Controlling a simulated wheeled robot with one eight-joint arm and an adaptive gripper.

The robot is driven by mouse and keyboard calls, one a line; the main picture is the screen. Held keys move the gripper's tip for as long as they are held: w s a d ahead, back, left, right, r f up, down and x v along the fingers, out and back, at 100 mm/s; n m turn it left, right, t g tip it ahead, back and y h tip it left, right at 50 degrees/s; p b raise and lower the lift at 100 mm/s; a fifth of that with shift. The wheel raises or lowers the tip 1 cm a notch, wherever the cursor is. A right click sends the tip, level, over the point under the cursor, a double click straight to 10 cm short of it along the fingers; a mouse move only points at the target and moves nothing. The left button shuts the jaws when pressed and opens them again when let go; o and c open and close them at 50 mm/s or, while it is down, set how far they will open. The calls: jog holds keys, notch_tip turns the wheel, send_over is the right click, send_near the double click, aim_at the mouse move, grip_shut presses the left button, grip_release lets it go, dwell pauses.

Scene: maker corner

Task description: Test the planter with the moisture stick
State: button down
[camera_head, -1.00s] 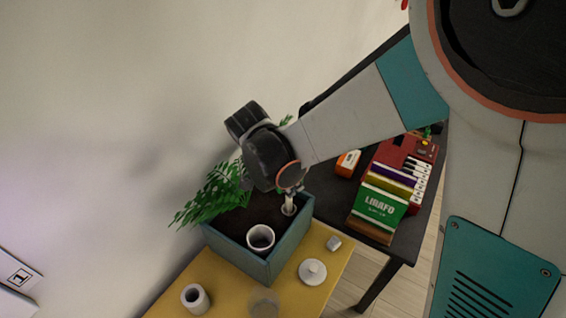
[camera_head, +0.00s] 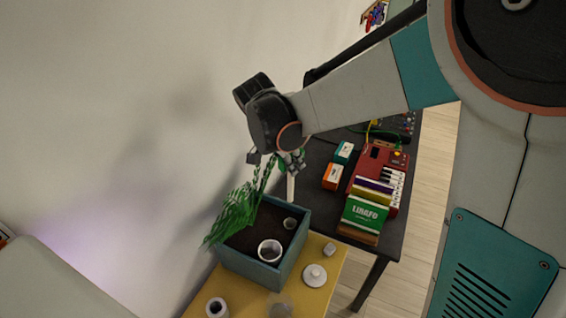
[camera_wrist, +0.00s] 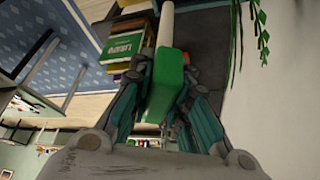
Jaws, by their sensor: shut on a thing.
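The moisture stick has a green head (camera_wrist: 168,80) and a white rod (camera_wrist: 166,25). My gripper (camera_wrist: 160,100) is shut on the green head. In the head view my gripper (camera_head: 287,160) is above the planter, and the white rod (camera_head: 290,188) hangs down from it. The rod's lower end appears above the planter's far right part, apart from the soil. The blue-grey planter (camera_head: 252,270) holds dark soil (camera_head: 243,240), a leafy green plant (camera_head: 235,215), a white cup (camera_head: 270,250) and a small grey round holder (camera_head: 290,223).
A dark table (camera_head: 325,215) beyond holds books (camera_head: 365,212), a red keyboard (camera_head: 380,160) and small boxes (camera_head: 333,176).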

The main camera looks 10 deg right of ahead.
jog(key=shift+r+p, duration=2.85)
jog(key=shift+r, duration=1.75)
jog(key=shift+f, duration=0.1)
